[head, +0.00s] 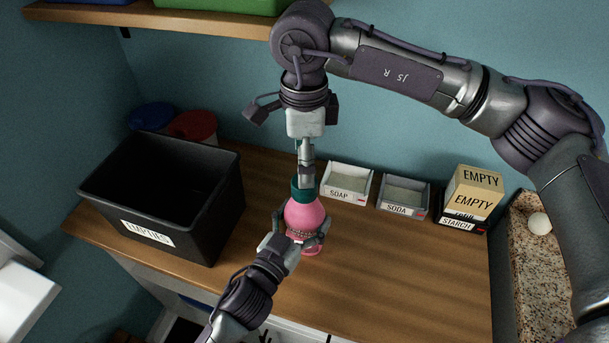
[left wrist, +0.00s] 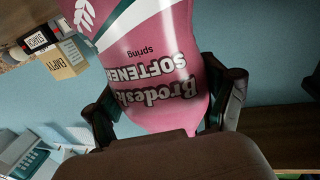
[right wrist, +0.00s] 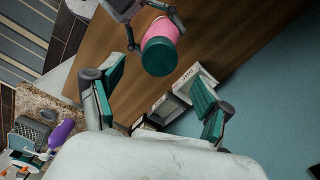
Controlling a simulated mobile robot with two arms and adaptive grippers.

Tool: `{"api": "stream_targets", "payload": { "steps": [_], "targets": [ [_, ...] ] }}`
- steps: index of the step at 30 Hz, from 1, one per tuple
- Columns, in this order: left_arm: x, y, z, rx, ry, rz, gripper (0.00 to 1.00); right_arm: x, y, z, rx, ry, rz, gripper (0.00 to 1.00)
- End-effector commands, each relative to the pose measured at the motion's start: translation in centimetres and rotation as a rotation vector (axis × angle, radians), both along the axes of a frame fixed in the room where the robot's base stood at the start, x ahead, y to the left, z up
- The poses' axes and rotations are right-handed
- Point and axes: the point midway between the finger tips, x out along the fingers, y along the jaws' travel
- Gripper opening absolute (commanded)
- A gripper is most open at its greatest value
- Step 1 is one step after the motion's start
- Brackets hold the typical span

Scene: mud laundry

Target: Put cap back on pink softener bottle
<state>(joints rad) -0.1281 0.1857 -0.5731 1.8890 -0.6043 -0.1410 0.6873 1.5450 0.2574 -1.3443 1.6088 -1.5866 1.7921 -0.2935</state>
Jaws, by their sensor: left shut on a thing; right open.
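The pink softener bottle (head: 304,213) stands on the wooden counter. My left gripper (head: 296,237) is shut around its body; the bottle's printed label fills much of the left wrist view (left wrist: 160,75). The dark teal cap (head: 302,190) sits on top of the bottle, and also shows from above in the right wrist view (right wrist: 159,56). I cannot tell whether it is fully seated. My right gripper (head: 306,165) hangs above the cap, pointing down.
A black bin (head: 205,225) labelled EMPTIES stands left on the counter. Behind the bottle to the right are a SOAP tray (head: 347,196), a SODA tray (head: 403,210) and a STARCH tray (head: 456,226) with boxes marked EMPTY (head: 474,202). The counter right of the bottle is clear.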

Motion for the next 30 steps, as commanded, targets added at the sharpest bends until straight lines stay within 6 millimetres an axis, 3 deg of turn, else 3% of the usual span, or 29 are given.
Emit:
{"api": "stream_targets", "payload": {
  "steps": [3, 9, 20, 21, 24, 30],
  "targets": [
    [0.0, 0.0, 0.0, 0.0, -0.001, 0.0, 0.0, 0.1, 0.0, 2.6, 0.001, -0.003, 0.0, 0.78],
    [0.0, 0.0, 0.0, 0.0, -0.001, 0.0, 0.0, 0.0, 0.0, 5.0, -0.001, 0.0, 0.0, 0.78],
    [0.0, 0.0, 0.0, 0.0, -0.001, 0.0, 0.0, 0.0, 0.0, 5.6, -0.001, 0.001, 0.0, 0.78],
    [0.0, 0.0, 0.0, 0.0, -0.001, 0.0, 0.87, 0.0, 0.0, 5.6, -0.001, 0.001, 0.0, 0.78],
    [0.0, 0.0, 0.0, 0.0, -0.001, 0.0, 1.0, 0.0, 0.0, 5.6, -0.001, 0.001, 0.0, 0.78],
    [0.0, 0.0, 0.0, 0.0, 0.0, 0.0, 1.0, 0.0, 0.0, 5.6, -0.001, 0.001, 0.0, 0.78]
  ]
}}
